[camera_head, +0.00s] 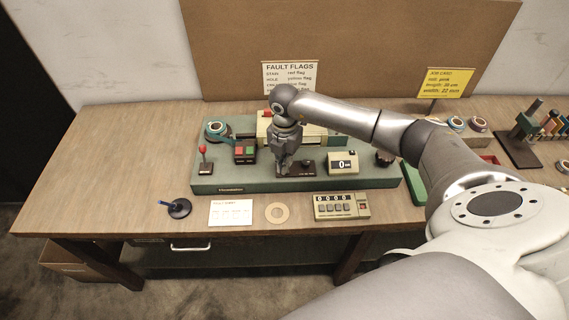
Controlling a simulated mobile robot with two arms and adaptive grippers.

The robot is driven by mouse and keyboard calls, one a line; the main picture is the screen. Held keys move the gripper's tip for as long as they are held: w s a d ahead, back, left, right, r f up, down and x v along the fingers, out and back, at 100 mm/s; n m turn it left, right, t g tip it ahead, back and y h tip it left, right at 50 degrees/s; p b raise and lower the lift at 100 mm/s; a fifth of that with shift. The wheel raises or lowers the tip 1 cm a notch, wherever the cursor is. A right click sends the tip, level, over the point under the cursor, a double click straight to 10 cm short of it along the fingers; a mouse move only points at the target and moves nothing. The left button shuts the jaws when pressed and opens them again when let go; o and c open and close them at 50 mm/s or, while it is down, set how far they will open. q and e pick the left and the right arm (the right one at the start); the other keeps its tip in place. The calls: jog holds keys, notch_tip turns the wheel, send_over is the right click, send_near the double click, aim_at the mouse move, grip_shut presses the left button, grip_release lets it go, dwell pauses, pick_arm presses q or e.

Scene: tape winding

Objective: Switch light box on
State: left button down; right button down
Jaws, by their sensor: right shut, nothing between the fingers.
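A cream box (313,132), which looks like the light box, stands at the back of the green machine base (225,182). My right arm and wrist partly cover it, and I cannot tell whether it is lit. A small dark plate (304,170) lies on the base in front of it. My right gripper (283,170) points down, shut and empty, at the left part of this plate. The fingers hide what is directly under them, and I cannot tell whether they touch it. My left gripper is not in view.
On the base are a red-knobbed lever (203,158), a box with red and green buttons (245,151) and a cream counter (343,163). A blue-handled tool (178,207), white card (230,213), tan ring (277,213) and digit box (341,206) lie in front. The table's left is clear.

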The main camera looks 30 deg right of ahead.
jog(key=shift+r+p, duration=1.85)
jog(key=shift+r, duration=1.1)
jog(key=shift+f, duration=0.1)
